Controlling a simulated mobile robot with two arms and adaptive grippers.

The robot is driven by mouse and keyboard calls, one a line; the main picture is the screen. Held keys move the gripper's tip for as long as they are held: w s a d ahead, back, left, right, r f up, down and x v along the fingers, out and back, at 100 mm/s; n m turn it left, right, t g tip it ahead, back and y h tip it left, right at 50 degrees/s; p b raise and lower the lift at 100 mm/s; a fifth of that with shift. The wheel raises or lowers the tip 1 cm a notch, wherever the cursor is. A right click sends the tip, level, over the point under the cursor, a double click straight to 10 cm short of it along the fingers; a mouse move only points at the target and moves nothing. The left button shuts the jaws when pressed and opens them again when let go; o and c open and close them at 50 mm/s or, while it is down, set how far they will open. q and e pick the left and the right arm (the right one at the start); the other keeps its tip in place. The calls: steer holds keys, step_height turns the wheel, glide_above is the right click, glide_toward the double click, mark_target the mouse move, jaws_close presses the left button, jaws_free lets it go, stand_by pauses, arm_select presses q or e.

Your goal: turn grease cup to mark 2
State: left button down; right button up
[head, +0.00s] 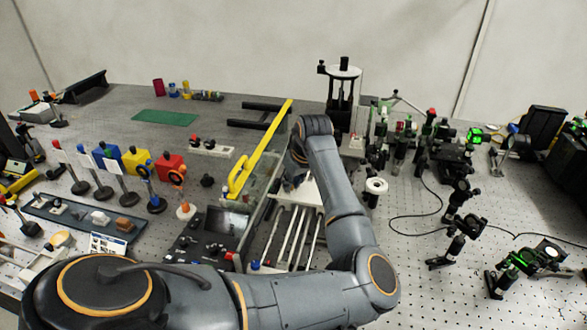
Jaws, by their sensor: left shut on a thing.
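My left gripper (292,182) points down at the glass-sided unit in the middle of the bench, beside a white block (309,191). It is partly behind my own wrist and looks small and dark. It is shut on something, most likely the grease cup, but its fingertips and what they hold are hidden. I cannot make out the grease cup or its marks. My right gripper is not in view.
A yellow bar (259,150) stands just left of the gripper. Pale rods (290,236) lie below it. A black post stand (341,92) rises behind. Optics crowd the perforated bench at right. A green mat (165,118) lies at back left, with free bench around it.

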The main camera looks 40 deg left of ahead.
arm_select(q)
steer(key=m+p, duration=0.2)
steer(key=m+t+p, duration=0.1)
steer(key=m+p, duration=0.1)
steer(key=p, duration=0.1)
steer(key=m+t+h+p, duration=0.1)
steer(key=m+p, duration=0.1)
steer(key=p, duration=0.1)
steer(key=shift+s+a+r, duration=0.2)
steer(key=shift+s+r, duration=0.05)
steer(key=shift+s, duration=0.1)
steer(key=shift+f+m+h+p, duration=0.25)
steer(key=shift+m+h+p, duration=0.25)
steer(key=shift+m+p, duration=0.75)
steer(key=c, duration=1.3)
jaws_free()
steer(key=v, duration=1.2)
steer(key=shift+s+f, duration=0.15)
steer(key=shift+s, duration=0.1)
